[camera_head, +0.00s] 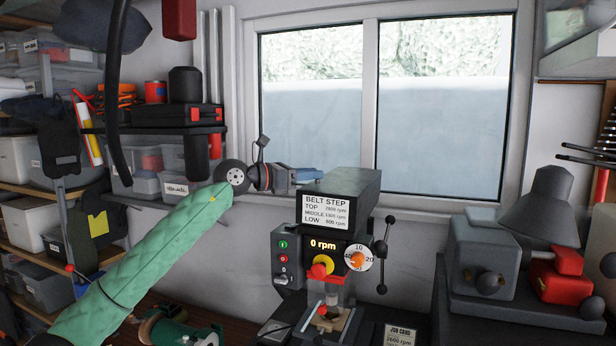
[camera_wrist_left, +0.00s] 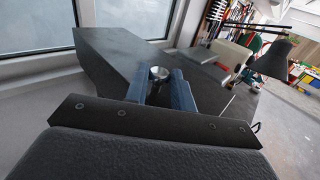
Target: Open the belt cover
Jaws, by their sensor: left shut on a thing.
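The belt cover (camera_head: 352,188) is the dark grey box on top of the drill press, with a white BELT STEP label (camera_head: 325,212) on its front. It looks closed in the head view. In the wrist view its dark top (camera_wrist_left: 108,52) fills the middle. My left gripper (camera_head: 317,175) reaches the cover's left side from the left. Its blue fingers (camera_wrist_left: 163,88) are shut on a round metal knob (camera_wrist_left: 158,73) on the cover. The knob is hidden in the head view. My right gripper is in neither view.
The drill press display (camera_head: 323,245) reads 0 rpm, with a dial and a handle (camera_head: 383,255) at its right. A window (camera_head: 378,110) is behind. A job card (camera_head: 399,335) is at the front.

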